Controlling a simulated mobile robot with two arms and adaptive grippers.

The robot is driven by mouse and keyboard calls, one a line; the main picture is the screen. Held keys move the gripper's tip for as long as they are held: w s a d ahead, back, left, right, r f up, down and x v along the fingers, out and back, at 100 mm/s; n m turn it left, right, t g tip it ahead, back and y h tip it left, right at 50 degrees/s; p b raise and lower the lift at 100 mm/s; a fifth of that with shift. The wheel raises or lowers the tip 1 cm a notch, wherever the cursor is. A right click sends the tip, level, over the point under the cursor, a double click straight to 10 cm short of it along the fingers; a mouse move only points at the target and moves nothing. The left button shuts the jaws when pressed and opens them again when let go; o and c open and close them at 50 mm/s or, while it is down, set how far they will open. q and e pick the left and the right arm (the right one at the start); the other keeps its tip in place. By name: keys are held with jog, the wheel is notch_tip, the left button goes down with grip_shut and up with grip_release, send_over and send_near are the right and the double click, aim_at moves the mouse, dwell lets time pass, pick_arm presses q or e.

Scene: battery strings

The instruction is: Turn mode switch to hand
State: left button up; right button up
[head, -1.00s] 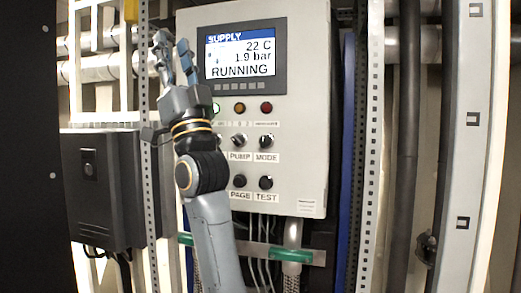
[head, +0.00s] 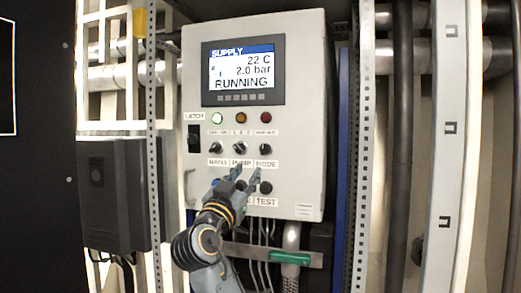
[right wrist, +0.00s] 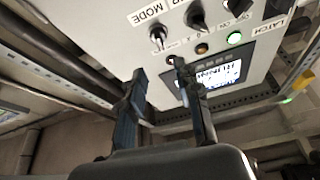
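The mode switch (head: 265,149) is a small dark knob above the MODE label on the pale control box (head: 313,110). It also shows in the right wrist view (right wrist: 157,36), near the top; its small position marks are too fine to read. My right gripper (head: 246,174) is just below the MODE and PUMP labels, in front of the box. In the right wrist view its two fingers (right wrist: 160,78) are apart with nothing between them. The mode switch lies beyond the fingertips, apart from them. My left gripper is in neither view.
The pump switch (head: 239,148) and mains switch (head: 215,148) sit left of the mode switch. The test button (head: 265,188) is below. A green lamp (head: 217,118) is lit under the display (head: 243,72), which reads RUNNING. A black latch rocker (head: 194,138) is at the left.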

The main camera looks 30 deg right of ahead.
aim_at(263, 150)
jog(key=p+x, duration=0.2)
jog(key=x, duration=0.1)
jog(key=p+x, duration=0.2)
jog(key=x, duration=0.2)
jog(key=p+x, duration=0.1)
jog(key=x, duration=0.2)
jog(key=shift+d+r+p, duration=0.1)
jog(key=shift+r+p, duration=0.25)
jog(key=shift+p, duration=0.05)
jog(key=shift+w+d+p, duration=0.3)
jog(key=shift+w+d, duration=0.15)
jog(key=shift+d, duration=0.05)
jog(key=shift+c, duration=0.4)
grip_shut()
